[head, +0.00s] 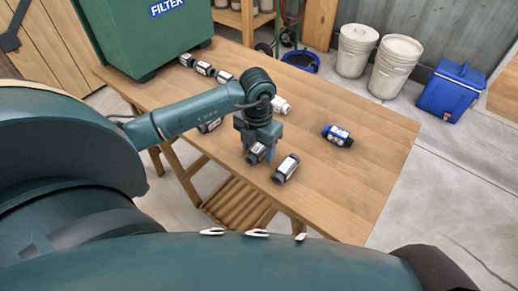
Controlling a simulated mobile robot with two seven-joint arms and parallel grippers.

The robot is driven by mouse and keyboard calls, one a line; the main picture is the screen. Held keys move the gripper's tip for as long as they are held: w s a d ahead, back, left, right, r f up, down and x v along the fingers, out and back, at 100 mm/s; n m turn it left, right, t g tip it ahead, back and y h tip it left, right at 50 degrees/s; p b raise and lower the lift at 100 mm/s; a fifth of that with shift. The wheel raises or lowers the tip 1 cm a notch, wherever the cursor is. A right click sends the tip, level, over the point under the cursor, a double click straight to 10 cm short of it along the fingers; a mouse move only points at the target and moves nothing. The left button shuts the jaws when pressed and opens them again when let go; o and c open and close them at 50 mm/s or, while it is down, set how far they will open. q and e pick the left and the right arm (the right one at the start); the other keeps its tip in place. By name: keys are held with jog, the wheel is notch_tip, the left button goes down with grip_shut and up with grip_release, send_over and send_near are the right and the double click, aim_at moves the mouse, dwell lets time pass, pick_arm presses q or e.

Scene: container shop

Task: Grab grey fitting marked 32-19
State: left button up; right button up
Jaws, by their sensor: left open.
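Several dark grey fittings with white labels lie on the wooden table (375,150). The markings are too small to read, so I cannot tell which is 32-19. My left gripper (261,152) points down over the table's front part and is open. One grey fitting (254,155) shows at its fingers, partly hidden by them; I cannot tell whether they touch it. Another grey fitting (286,168) lies just right of the gripper, apart from it. One more (209,125) lies left, partly covered by my left arm. My right gripper is not in view.
A blue fitting (337,135) lies to the right and a whitish fitting (280,105) behind the gripper. Grey fittings (204,68) line up near the green filter box (150,40). Buckets (395,66) and a blue cooler (452,90) stand beyond.

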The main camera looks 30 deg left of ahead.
pick_arm(q)
jog(key=shift+c, duration=0.2)
jog(key=c, duration=1)
